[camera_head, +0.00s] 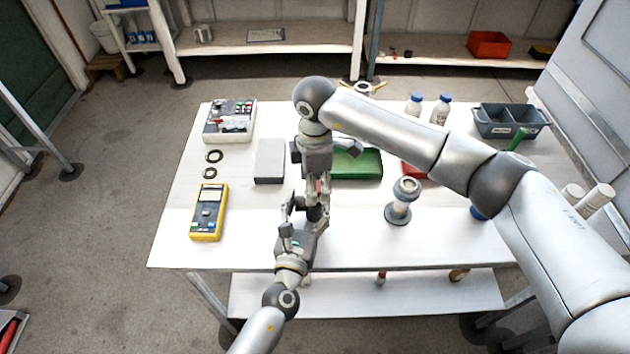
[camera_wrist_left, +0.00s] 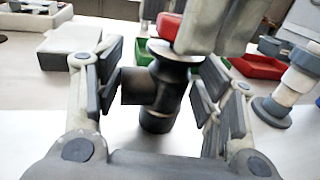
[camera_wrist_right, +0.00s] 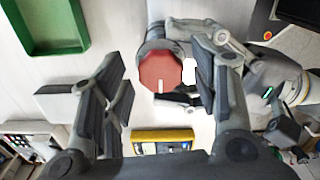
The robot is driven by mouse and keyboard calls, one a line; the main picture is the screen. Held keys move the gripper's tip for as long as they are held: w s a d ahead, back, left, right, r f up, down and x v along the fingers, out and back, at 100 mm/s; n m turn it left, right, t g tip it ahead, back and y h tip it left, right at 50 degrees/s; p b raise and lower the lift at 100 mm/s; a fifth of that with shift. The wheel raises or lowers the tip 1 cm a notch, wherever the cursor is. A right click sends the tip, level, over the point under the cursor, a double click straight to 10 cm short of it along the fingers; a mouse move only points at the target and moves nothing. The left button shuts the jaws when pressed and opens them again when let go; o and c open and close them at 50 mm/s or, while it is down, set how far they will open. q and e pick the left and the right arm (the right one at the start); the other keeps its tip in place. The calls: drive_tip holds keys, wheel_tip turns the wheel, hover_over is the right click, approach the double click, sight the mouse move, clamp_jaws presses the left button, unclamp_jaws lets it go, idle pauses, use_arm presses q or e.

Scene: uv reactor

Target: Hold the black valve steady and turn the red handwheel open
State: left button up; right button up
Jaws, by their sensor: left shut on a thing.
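The black valve (camera_wrist_left: 160,90) stands upright on the white table, with a side port pointing left in the left wrist view. My left gripper (camera_wrist_left: 163,88) is shut on the valve's body, one finger on each side. The red handwheel (camera_wrist_right: 160,73) is an octagonal knob with a white mark, on top of the valve. It also shows in the left wrist view (camera_wrist_left: 168,26), partly covered by my right fingers. My right gripper (camera_wrist_right: 168,75) points down over the handwheel. Its fingers are open, apart on either side of the wheel. In the head view my arms hide most of the valve.
A grey block (camera_head: 269,161) and a green tray (camera_head: 358,164) lie just behind the valve. A yellow multimeter (camera_head: 208,212) lies to the left, and a grey flanged fitting (camera_head: 399,205) stands to the right. The table's front strip is mostly clear.

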drive_tip(key=c, duration=0.8)
drive_tip(key=shift+c, duration=0.2)
